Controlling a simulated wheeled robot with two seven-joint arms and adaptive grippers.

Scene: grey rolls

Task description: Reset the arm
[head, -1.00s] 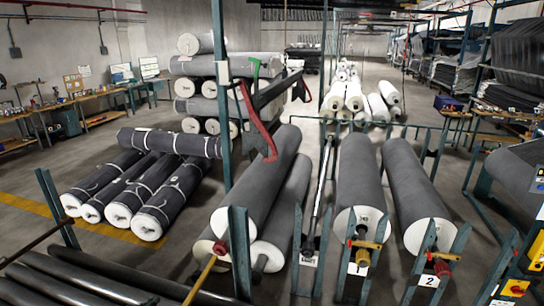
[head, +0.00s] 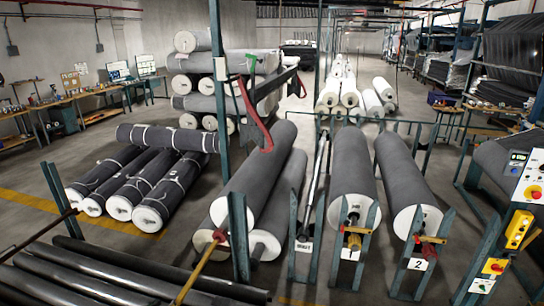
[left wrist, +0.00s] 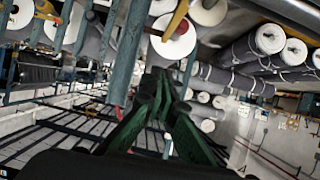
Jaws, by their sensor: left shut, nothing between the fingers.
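My left gripper (left wrist: 160,105) shows in the left wrist view, with its dark green fingers together and nothing between them. It points toward the upright metal posts and roll ends, clear of any roll I can make out. In the head view I cannot make out the left gripper clearly. My right gripper is in neither view.
Large grey rolls (head: 259,175) rest on a rack with upright green posts (head: 240,240). Dark rolls (head: 165,190) lie on the floor at left, and black bars (head: 100,275) lie in front. A yellow control panel (head: 518,229) stands at right.

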